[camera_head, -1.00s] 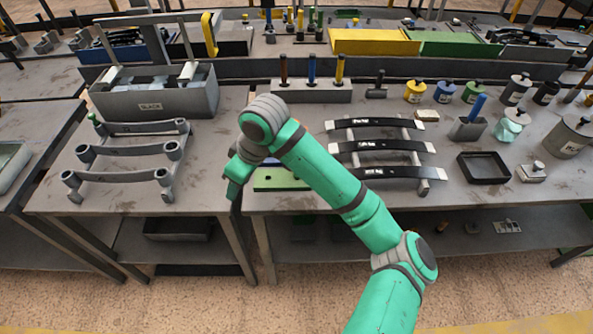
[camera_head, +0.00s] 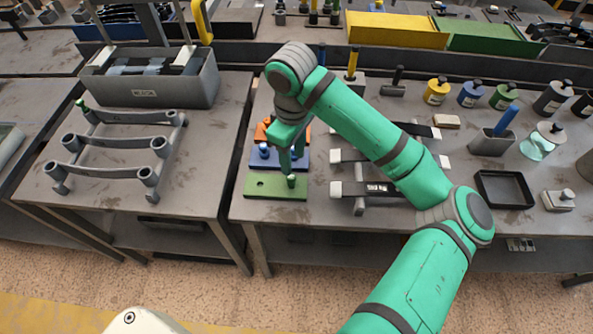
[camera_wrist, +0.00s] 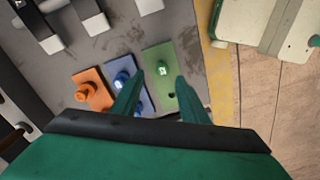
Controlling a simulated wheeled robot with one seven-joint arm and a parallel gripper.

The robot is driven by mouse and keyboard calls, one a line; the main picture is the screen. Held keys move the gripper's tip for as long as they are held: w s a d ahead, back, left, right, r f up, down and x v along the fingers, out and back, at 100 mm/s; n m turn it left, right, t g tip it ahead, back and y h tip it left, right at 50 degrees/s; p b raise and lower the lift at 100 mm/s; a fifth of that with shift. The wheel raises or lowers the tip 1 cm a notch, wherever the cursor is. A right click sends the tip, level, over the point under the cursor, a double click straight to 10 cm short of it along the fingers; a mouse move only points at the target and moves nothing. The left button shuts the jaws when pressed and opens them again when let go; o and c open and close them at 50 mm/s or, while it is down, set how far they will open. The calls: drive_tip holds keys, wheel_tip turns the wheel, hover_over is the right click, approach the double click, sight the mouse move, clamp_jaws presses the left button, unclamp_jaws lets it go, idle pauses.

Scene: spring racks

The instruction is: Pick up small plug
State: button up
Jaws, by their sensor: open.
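A green plate (camera_head: 258,191) lies near the table's front edge. It carries one upright green plug (camera_head: 291,181) and has an empty hole; both also show on the green plate in the wrist view (camera_wrist: 188,88). Beside it are a blue plate (camera_head: 258,164) with blue plugs (camera_head: 263,150) and an orange plate (camera_head: 262,135), whose orange plug shows in the wrist view (camera_wrist: 85,92). I cannot tell which plug is meant as the small one. My gripper (camera_head: 292,164) is open and points down above the plates. In the wrist view the green plug lies between my fingertips (camera_wrist: 160,76), apparently below them.
Right of the plates stands a rack with dark bars (camera_head: 376,189), partly behind my arm. A black tray (camera_head: 505,203) and several jars are further right. On the left table are a metal rack (camera_head: 112,172) with a green plug (camera_head: 80,102) and a grey bin (camera_head: 145,95).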

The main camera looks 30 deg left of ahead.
sight(292, 176)
drive_tip(key=f, duration=0.2)
drive_tip(key=s+f, duration=0.1)
drive_tip(key=f, duration=0.1)
drive_tip(key=shift+a+f, duration=0.15)
drive_tip(key=shift+f, duration=0.1)
drive_tip(key=shift+a+f, duration=0.15)
drive_tip(key=shift+w+d+f, duration=0.1)
drive_tip(key=shift+d+f, duration=0.05)
drive_tip(key=shift+f, duration=1.15)
drive_tip(key=shift+w+d+f, duration=0.1)
drive_tip(key=shift+f, duration=1.2)
drive_tip(key=shift+c, duration=0.6)
drive_tip(key=c, duration=0.8)
